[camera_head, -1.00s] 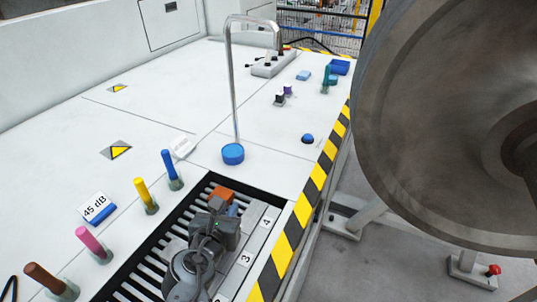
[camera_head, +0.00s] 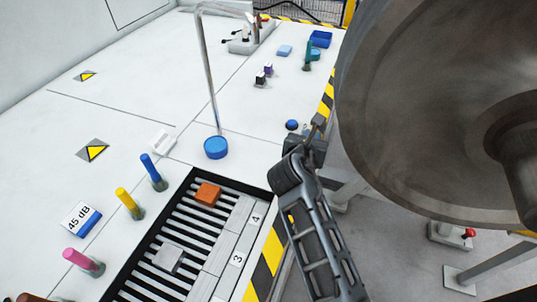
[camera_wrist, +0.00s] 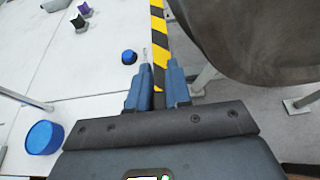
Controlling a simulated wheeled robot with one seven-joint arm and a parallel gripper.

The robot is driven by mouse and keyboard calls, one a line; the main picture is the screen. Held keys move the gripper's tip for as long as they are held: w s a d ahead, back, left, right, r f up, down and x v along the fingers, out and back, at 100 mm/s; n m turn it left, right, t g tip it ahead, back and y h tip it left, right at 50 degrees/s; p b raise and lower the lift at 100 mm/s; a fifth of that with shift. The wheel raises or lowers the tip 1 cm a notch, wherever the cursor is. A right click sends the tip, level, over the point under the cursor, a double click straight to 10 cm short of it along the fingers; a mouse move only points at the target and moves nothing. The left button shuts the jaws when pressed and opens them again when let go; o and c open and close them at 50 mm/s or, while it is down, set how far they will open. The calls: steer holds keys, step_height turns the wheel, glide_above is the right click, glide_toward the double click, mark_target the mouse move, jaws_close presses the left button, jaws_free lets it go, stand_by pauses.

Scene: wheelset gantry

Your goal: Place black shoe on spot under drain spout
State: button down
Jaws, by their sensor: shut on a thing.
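A small black block with a grey base (camera_head: 260,80), which may be the black shoe, stands on the white table beside a purple one (camera_head: 268,69). Both also show at the top left of the wrist view, the black one (camera_wrist: 80,22) nearer. My gripper (camera_head: 318,124) is over the striped table edge, apart from them. In the wrist view its blue fingers (camera_wrist: 159,88) are a narrow gap apart; what they hold is unclear. A bent metal pipe (camera_head: 207,75), perhaps the drain spout, rises by a round blue piece (camera_head: 215,147). I cannot make out a marked spot beneath it.
A black slotted grate (camera_head: 190,212) holds an orange block (camera_head: 207,193) and a grey block (camera_head: 169,258). Coloured pegs stand left of it. A blue button (camera_head: 292,125) is near my gripper. A large metal wheel (camera_head: 420,120) crowds the right side.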

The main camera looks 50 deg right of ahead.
steer(key=w+a+f, duration=0.1)
steer(key=w, duration=0.1)
steer(key=w+a+f, duration=0.1)
steer(key=w+f, duration=0.3)
steer(key=w, duration=0.1)
steer(key=shift+w+a, duration=0.1)
steer(key=shift+a, duration=0.3)
steer(key=shift+w+a+f+b, duration=0.2)
steer(key=shift+w, duration=0.2)
steer(key=shift+w+a+f+b, duration=0.15)
steer(key=shift+w, duration=0.2)
steer(key=shift+f, duration=2)
steer(key=c, duration=1.5)
jaws_free()
steer(key=shift+f, duration=0.15)
steer(key=o, duration=0.4)
steer(key=shift+o, duration=0.2)
steer(key=shift+r, duration=0.2)
steer(key=v, duration=1.2)
steer(key=shift+b, duration=0.4)
